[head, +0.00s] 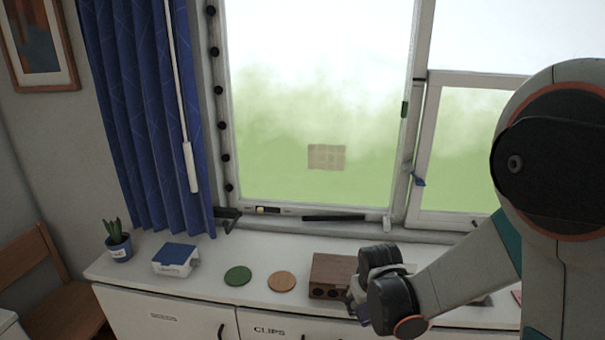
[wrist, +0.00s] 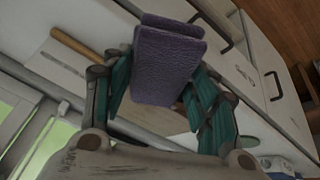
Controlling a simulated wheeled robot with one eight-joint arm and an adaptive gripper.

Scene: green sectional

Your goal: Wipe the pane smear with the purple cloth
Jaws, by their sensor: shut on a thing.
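The smear (head: 326,157) is a brownish, roughly rectangular patch low on the window pane (head: 290,110) in the head view. My gripper (head: 362,297) is in front of the cabinet top, well below and a little right of the smear. In the wrist view my gripper (wrist: 160,100) is shut on the purple cloth (wrist: 168,65), which is a folded pad between the teal fingers. In the head view only a small bit of purple shows at the gripper; the arm hides the rest.
A brown wooden box (head: 330,272) stands on the cabinet top (head: 215,262) beside my gripper. A green disc (head: 238,275), an orange disc (head: 282,281), a blue-lidded box (head: 176,260) and a potted plant (head: 117,242) stand further left. A blue curtain (head: 145,120) hangs left of the pane.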

